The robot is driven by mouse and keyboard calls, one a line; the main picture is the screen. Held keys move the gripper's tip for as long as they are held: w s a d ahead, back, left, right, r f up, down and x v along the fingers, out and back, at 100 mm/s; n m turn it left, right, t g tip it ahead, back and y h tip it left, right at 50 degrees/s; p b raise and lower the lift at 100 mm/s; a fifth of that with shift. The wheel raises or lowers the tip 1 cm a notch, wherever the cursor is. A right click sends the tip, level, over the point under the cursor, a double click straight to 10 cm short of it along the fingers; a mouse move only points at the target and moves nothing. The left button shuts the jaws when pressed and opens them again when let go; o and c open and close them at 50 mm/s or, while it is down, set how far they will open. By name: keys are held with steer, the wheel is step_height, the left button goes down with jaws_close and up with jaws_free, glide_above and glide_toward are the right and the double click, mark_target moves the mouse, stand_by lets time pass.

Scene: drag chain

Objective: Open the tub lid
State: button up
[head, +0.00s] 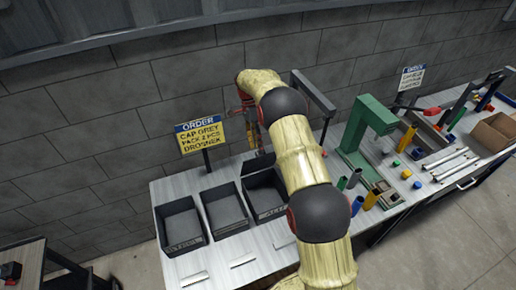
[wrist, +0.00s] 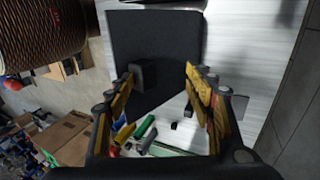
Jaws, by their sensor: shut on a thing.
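Three dark tubs stand in a row on the bench in the head view: a left tub (head: 181,228), a middle tub (head: 226,211) and a right tub (head: 264,198). A dark panel, seemingly the tub lid (head: 257,166), stands raised at the back of the right tub, partly behind my arm. In the wrist view the black lid (wrist: 160,45) with a small block-shaped knob (wrist: 147,76) lies between my fingers. My gripper (wrist: 160,76) is shut on the lid, with its fingers spread around it. In the head view my gripper (head: 253,140) is partly hidden by my arm.
An order sign (head: 200,136) stands behind the tubs. A green press-like frame (head: 367,130) stands right of my arm, with coloured cylinders and parts around it. A cardboard box (head: 495,131) sits at the far right. The bench front holds small light strips.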

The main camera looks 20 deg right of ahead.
steer(key=v, duration=1)
steer(key=shift+r, duration=0.3)
